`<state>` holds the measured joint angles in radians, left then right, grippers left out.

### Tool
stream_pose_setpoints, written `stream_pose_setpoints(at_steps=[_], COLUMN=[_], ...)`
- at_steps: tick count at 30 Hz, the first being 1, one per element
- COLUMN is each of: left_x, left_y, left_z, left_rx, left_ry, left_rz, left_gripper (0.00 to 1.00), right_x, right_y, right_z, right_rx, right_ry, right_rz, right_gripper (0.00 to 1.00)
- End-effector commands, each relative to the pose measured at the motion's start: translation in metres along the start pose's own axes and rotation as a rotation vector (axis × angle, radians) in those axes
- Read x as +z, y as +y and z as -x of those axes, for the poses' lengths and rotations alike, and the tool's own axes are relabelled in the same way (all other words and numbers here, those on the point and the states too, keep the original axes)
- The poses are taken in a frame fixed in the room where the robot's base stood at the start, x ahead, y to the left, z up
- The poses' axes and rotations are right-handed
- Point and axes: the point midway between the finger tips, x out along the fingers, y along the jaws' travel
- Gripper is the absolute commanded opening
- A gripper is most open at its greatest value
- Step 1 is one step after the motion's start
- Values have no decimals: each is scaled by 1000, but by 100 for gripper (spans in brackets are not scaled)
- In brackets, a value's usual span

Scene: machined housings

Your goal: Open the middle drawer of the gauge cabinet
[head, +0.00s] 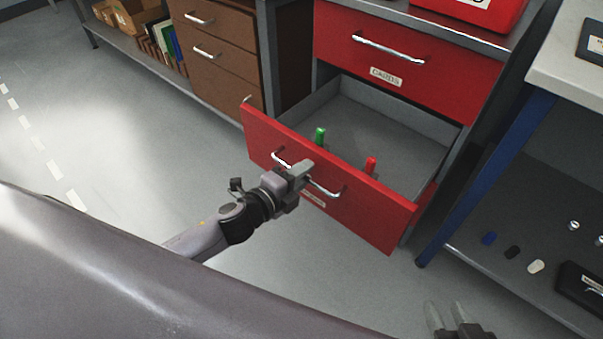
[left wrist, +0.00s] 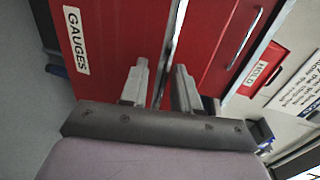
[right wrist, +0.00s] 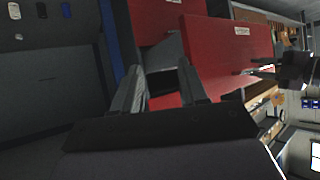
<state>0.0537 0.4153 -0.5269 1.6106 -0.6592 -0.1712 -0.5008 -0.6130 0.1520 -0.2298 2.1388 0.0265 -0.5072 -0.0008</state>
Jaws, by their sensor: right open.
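The red gauge cabinet's top drawer (head: 410,60) is closed and has a silver handle. Below it, the middle drawer (head: 375,222) stands well out, its grey inside visible. A green item (head: 320,136) and a red item (head: 370,166) stand in it. Its "GAUGES" label (left wrist: 75,40) reads clearly in the left wrist view. My right gripper (head: 446,318) is open and empty, low at the front, apart from the drawer.
A brown drawer cabinet (head: 215,75) stands to the left. A blue-legged bench (head: 500,165) stands close on the right, with small parts on its lower shelf. A red box (head: 475,8) sits on the cabinet top. The floor left of the drawer is clear.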

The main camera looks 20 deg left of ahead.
Motion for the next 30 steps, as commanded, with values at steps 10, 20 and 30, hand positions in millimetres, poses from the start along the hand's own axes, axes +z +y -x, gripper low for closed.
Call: stream_pose_setpoints(at_steps=[10,20,30], left_x=[0,0,0], left_y=[0,0,0], left_z=[29,65,72], left_rx=[2,1,0], left_ry=[0,1,0], left_rz=[1,0,-1], left_gripper=[31,31,31], right_x=[-4,5,7], right_y=[0,5,6], right_z=[3,3,3], right_rx=[0,12,13], right_ry=[-1,-21,-27], right_rz=[-5,-12,-13], right_gripper=[43,43,43])
